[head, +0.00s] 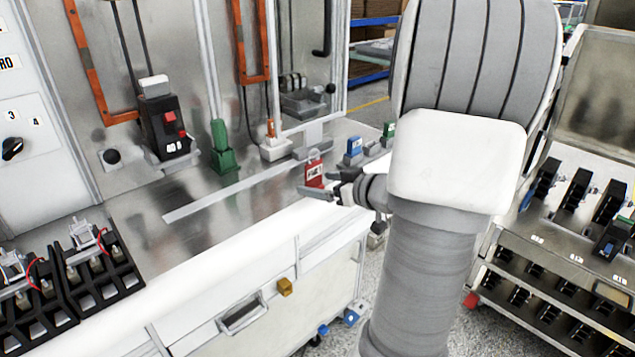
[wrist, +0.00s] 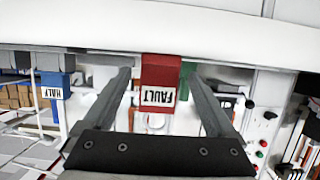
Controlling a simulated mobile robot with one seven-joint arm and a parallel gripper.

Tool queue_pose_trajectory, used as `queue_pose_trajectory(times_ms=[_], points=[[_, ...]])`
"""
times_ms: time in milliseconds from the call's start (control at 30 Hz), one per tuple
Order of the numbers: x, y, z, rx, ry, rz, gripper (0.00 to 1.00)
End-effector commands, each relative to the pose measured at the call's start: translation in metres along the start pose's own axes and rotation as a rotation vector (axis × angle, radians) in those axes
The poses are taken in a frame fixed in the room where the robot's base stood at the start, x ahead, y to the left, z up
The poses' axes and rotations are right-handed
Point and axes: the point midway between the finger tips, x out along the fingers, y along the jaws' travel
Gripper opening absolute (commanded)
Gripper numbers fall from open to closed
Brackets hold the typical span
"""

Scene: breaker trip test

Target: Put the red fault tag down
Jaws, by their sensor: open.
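The red fault tag (head: 314,174) stands upright near the front edge of the metal bench top (head: 250,215), with a pale loop at its top. My gripper (head: 319,185) is at the tag with its jaws open. In the wrist view the red tag (wrist: 161,80) shows upside down, its white FAULT label facing the camera. It sits between the two spread fingers (wrist: 160,92) with a visible gap on each side. The tag's contact with the bench is hard to make out.
A green upright piece (head: 222,150) and a black breaker unit (head: 165,125) stand further left. The bench's left middle is clear. A breaker rack (head: 575,205) is at right.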

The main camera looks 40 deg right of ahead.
Motion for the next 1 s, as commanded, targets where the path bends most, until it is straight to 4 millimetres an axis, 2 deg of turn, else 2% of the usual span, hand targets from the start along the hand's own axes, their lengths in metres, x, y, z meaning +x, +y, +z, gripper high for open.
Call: queue_pose_trajectory(times_ms=[33,300,500,667,1000], points=[[-0.012,0.001,-0.003,0.002,-0.001,0.006,0.91],[-0.071,0.001,-0.003,0.003,0.0,0.006,0.91],[-0.098,0.001,-0.001,0.002,0.0,0.004,0.91],[-0.105,0.0,0.0,0.002,0.0,0.001,0.91],[-0.105,0.0,0.0,0.002,0.0,0.001,0.91]])
